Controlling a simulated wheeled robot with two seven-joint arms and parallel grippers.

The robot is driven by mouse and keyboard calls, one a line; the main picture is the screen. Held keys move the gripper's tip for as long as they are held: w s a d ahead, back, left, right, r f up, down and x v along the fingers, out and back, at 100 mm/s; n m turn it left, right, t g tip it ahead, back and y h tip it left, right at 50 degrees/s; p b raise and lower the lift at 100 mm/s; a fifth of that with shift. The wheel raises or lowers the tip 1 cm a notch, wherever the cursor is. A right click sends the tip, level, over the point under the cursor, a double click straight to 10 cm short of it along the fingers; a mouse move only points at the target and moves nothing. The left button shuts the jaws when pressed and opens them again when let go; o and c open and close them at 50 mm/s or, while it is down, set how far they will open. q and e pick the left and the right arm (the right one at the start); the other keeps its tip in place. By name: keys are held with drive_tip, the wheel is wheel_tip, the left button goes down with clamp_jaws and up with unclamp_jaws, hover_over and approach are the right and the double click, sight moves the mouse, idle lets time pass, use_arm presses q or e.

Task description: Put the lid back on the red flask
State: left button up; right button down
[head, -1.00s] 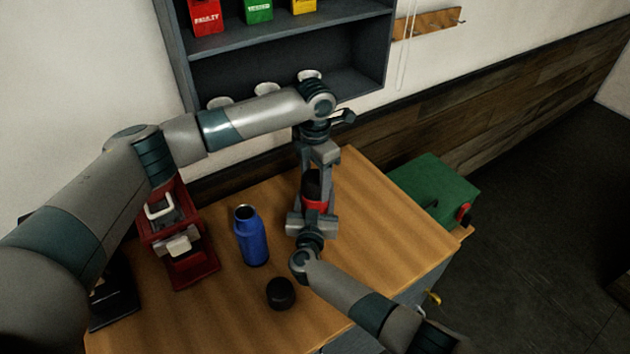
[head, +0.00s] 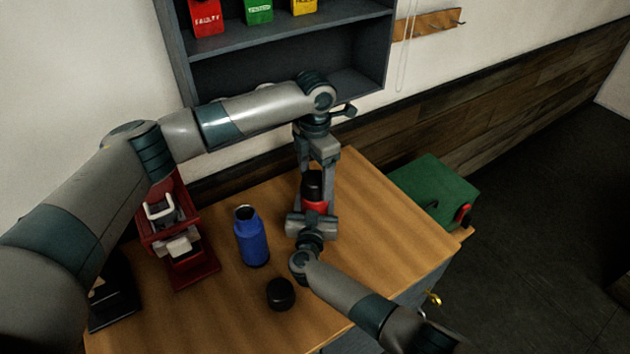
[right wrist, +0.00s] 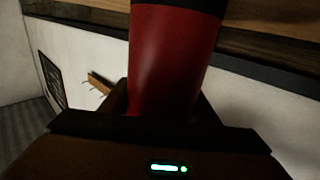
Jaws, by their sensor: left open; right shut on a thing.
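The red flask (head: 315,208) stands upright in the middle of the table area, and its red body also shows in the right wrist view (right wrist: 172,60). The black lid (head: 312,184) sits on top of it; how tightly it is seated cannot be seen. My right gripper (head: 312,222) is shut on the flask body from the front. My left gripper (head: 318,178) points down from above, open, with its fingers on either side of the lid. In the right wrist view a black band (right wrist: 190,4) shows at the flask's top.
A blue flask (head: 252,240) without a lid stands left of the grippers, with a loose black lid (head: 281,293) in front. A red brewer (head: 185,262) stands further left. A green box (head: 432,190) is at right. A shelf (head: 290,85) hangs behind.

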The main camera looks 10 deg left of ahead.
use_arm(q)
drive_tip(key=shift+r, duration=1.4)
drive_tip(key=shift+c, duration=0.4)
